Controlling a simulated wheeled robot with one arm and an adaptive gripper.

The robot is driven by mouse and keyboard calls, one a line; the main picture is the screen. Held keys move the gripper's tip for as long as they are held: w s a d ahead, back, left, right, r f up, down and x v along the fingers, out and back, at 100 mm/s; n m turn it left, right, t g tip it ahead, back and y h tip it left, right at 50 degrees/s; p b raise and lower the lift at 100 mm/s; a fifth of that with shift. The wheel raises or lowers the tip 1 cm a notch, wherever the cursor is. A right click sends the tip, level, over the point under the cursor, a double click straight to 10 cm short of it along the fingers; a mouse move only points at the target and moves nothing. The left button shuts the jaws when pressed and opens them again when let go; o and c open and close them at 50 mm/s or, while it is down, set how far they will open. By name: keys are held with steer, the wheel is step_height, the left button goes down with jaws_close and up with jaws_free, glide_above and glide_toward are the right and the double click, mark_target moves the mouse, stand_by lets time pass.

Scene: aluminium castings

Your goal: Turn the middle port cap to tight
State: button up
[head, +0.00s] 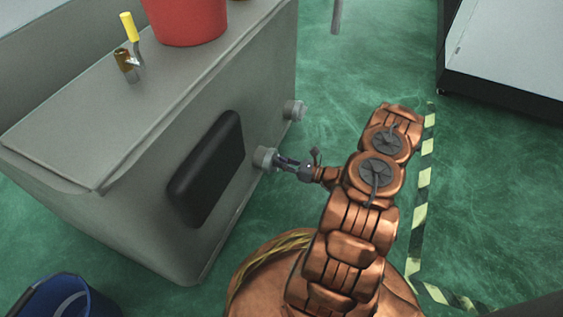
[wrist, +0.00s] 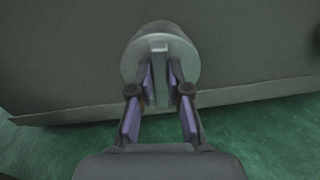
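A round grey port cap (head: 264,159) sticks out of the side of the grey casting. In the wrist view the cap (wrist: 131,68) fills the upper middle and has a raised straight bar (wrist: 160,78) standing upright. My gripper (head: 281,161) is level with this cap and faces it. In the wrist view my gripper (wrist: 161,84) has its two fingers close in on either side of the bar, seemingly shut on it. A second grey port cap (head: 294,110) sits farther along the same side. No third cap is clearly seen, and no tightness mark is legible.
A black panel (head: 207,168) stands out from the casting's side, left of the held cap. A red bucket (head: 187,20) and a yellow-handled valve (head: 130,28) are on the casting's top (head: 90,110). A blue bucket (head: 62,297) is at lower left.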

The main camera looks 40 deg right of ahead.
jaws_close()
steer(key=shift+d+r+m+p, duration=0.1)
steer(key=shift+m+p, duration=0.5)
steer(key=shift+p, duration=0.25)
steer(key=shift+w+d+f+m, duration=0.1)
steer(key=shift+f+m, duration=0.15)
steer(key=shift+m, duration=2.2)
steer(key=shift+w+d+f+m, duration=0.1)
steer(key=shift+d+f+m, duration=0.1)
steer(key=shift+m, duration=2.3)
steer(key=shift+w+d+f+m, duration=0.1)
steer(key=shift+f+m, duration=0.15)
steer(key=shift+m, duration=2.2)
steer(key=o, duration=0.6)
jaws_free()
